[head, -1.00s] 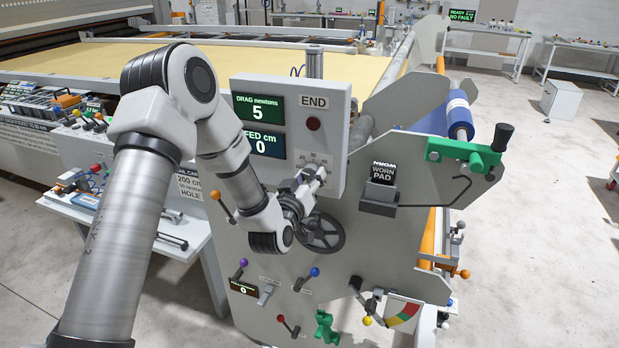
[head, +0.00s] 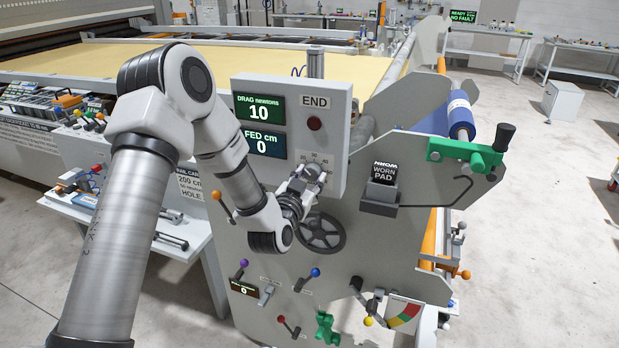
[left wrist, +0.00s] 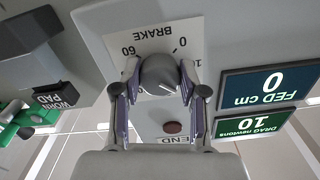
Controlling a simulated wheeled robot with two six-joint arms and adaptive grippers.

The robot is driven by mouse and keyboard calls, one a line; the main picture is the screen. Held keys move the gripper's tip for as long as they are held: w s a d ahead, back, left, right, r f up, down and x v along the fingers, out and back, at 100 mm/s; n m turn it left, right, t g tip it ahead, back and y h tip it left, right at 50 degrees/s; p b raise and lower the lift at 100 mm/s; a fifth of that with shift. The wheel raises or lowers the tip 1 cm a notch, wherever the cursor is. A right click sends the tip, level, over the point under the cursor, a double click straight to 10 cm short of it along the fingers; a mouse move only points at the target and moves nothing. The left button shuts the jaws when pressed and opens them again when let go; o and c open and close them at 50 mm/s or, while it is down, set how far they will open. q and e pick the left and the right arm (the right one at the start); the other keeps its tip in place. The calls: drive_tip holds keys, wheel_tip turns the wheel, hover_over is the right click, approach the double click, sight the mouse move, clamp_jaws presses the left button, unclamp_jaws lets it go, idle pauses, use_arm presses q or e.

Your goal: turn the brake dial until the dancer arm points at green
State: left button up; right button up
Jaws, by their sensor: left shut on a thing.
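The brake dial (left wrist: 160,72) is a grey knob with a white pointer line, on a plate marked BRAKE in the left wrist view. My left gripper (head: 314,175) is shut on it, one finger on each side; in the left wrist view the fingers (left wrist: 160,85) straddle the knob. In the head view the gripper covers most of the dial. The dancer arm (head: 373,304) is low on the machine's end plate, beside a red, yellow and green scale (head: 404,316). I cannot tell which colour it points at. My right gripper is not in view.
The DRAG display (head: 259,108) reads 10 newtons and the FED display (head: 264,142) reads 0 cm. A dark handwheel (head: 320,233) sits just below the gripper. A red END lamp (head: 314,124) is above it. A WORN PAD holder (head: 381,190) stands to the right.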

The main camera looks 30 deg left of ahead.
use_arm(q)
drive_tip(key=shift+m, duration=0.3)
drive_tip(key=shift+r, duration=0.1)
drive_tip(key=o, duration=1.1)
drive_tip(key=shift+w, duration=0.1)
drive_tip(key=shift+o, duration=0.2)
drive_tip(key=v, duration=1.2)
drive_tip(key=shift+a+f, duration=0.1)
drive_tip(key=shift+f, duration=0.15)
